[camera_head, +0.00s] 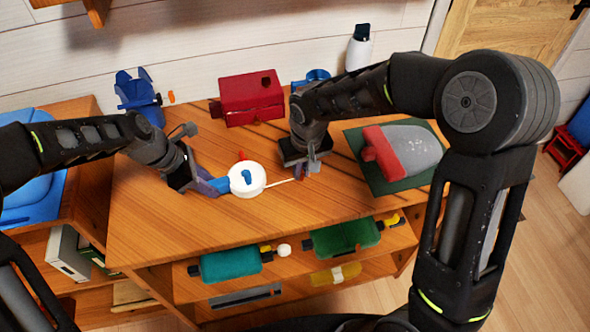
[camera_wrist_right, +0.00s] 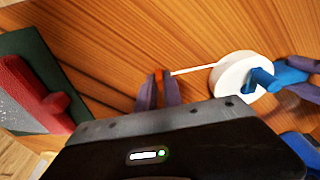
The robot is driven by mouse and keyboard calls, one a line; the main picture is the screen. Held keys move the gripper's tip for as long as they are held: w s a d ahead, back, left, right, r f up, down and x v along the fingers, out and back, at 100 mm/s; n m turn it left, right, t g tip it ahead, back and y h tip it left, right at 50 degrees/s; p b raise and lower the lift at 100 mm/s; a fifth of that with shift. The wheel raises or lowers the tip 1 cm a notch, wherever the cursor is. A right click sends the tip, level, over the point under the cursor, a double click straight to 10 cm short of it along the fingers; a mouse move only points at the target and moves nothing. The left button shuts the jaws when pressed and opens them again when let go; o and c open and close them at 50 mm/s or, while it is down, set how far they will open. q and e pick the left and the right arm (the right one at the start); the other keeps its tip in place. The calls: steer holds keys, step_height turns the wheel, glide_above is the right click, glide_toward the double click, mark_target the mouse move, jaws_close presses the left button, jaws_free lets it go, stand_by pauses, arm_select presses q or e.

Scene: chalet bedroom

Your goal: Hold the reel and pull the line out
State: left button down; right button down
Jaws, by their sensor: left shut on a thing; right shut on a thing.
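The white reel (camera_head: 247,179) with a blue crank knob is above the wooden desktop, left of centre. My left gripper (camera_head: 217,186) is shut on the reel's blue handle, at the reel's left side. A thin pale line (camera_head: 281,183) runs from the reel's right side to my right gripper (camera_head: 302,173). In the right wrist view, the reel (camera_wrist_right: 238,73) is at right and the line (camera_wrist_right: 193,70) is straight. There my right gripper (camera_wrist_right: 159,92) is shut on a small orange end piece (camera_wrist_right: 158,74) of the line. The gripped part of the handle is partly hidden by the fingers.
A red box (camera_head: 250,97) and a blue device (camera_head: 138,90) stand along the back of the desk (camera_head: 190,220). A red-and-grey tool (camera_head: 405,150) lies on a green mat (camera_head: 362,182) at right. The desktop's front left is clear. Several items sit on shelves below.

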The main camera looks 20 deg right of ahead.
steer(key=shift+d, duration=1.15)
steer(key=c, duration=1.4)
jaws_free()
steer(key=shift+c, duration=0.2)
steer(key=shift+a, duration=0.2)
steer(key=shift+r, duration=0.3)
steer(key=shift+s+r, duration=0.2)
steer(key=shift+r, duration=1.15)
steer(key=shift+s+r, duration=0.2)
steer(key=shift+r, duration=1.1)
